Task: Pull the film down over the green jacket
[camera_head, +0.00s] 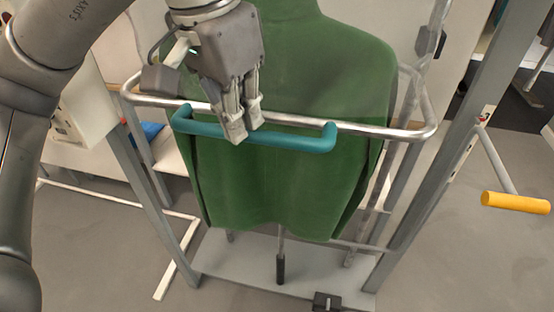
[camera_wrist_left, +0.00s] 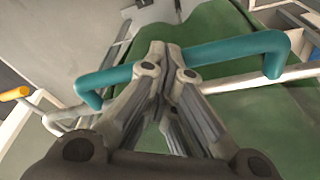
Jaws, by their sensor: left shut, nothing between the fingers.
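The green jacket (camera_head: 300,195) hangs upright in the middle of the head view, behind a bent metal bar (camera_head: 385,131). It also shows in the left wrist view (camera_wrist_left: 265,115). A teal handle (camera_head: 300,139) is fixed along the front of that bar; in the left wrist view the handle (camera_wrist_left: 230,50) runs across the picture. My left gripper (camera_head: 243,130) is shut and empty, its fingertips at the handle's middle. Whether the fingertips touch the handle, I cannot tell. I cannot make out any film over the jacket. My right gripper is not in view.
A grey metal frame with slanted posts (camera_head: 440,160) stands around the jacket on a grey base plate (camera_head: 235,262). A yellow grip (camera_head: 515,203) on a lever sticks out at the right. A white box (camera_head: 82,112) is at the left. Floor is clear at the lower right.

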